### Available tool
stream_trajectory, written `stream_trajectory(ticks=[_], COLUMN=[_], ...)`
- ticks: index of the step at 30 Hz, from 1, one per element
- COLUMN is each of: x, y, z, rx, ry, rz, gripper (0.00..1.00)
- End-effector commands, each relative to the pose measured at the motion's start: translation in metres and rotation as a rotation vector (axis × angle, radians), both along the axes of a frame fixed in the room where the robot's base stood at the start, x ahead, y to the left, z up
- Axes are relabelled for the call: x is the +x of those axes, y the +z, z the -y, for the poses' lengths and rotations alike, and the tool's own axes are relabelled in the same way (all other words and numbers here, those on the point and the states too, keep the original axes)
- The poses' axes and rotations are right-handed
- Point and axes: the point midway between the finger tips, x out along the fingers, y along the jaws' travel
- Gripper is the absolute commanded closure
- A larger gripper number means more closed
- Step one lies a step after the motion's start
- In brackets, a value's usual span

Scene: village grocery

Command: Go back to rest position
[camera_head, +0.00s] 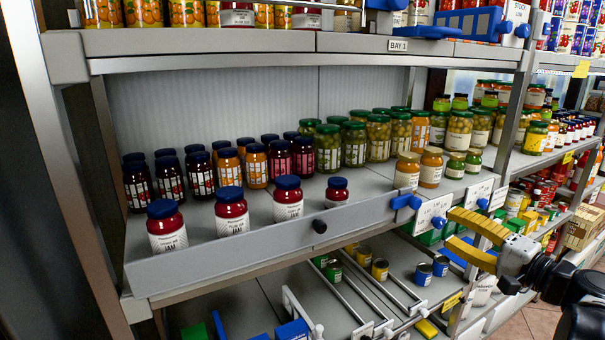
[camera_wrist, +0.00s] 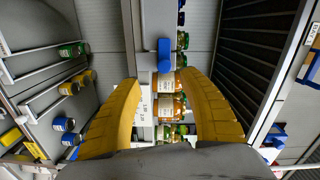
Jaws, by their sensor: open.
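My gripper (camera_head: 475,240) has yellow curved fingers and is at the right in the head view, in front of the shelf's front edge. In the wrist view my gripper (camera_wrist: 165,95) shows both yellow fingers spread apart, with nothing held between them. Beyond the gap are a blue clip (camera_wrist: 164,55) on the shelf edge and orange jars (camera_wrist: 168,105). In the head view two orange jars with white labels (camera_head: 431,167) stand on the shelf left of my gripper, apart from it.
The middle shelf (camera_head: 365,205) holds red jam jars with blue lids (camera_head: 231,211) in front and rows of jars behind. Blue clips (camera_head: 406,202) and price cards stick out from its edge. A lower shelf (camera_head: 245,305) holds small cans and wire dividers. Tiled floor (camera_head: 530,322) shows at lower right.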

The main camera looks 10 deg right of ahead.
Motion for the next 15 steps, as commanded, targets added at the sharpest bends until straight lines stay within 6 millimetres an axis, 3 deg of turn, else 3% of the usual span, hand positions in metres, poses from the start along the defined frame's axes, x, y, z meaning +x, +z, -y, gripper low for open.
stream_trajectory(ticks=[5, 6, 9, 12, 15], x=[-0.002, -0.009, -0.039, -0.078, -0.113], y=[-0.051, -0.069, -0.113, -0.151, -0.178], z=[-0.090, -0.117, -0.172, -0.205, -0.218], rx=[-0.171, -0.243, -0.458, -0.697, -0.932], ry=[0.112, 0.149, 0.231, 0.299, 0.346], rz=[-0.197, -0.259, -0.396, -0.488, -0.530], gripper=[0.50, 0.50, 0.50, 0.50, 0.50])
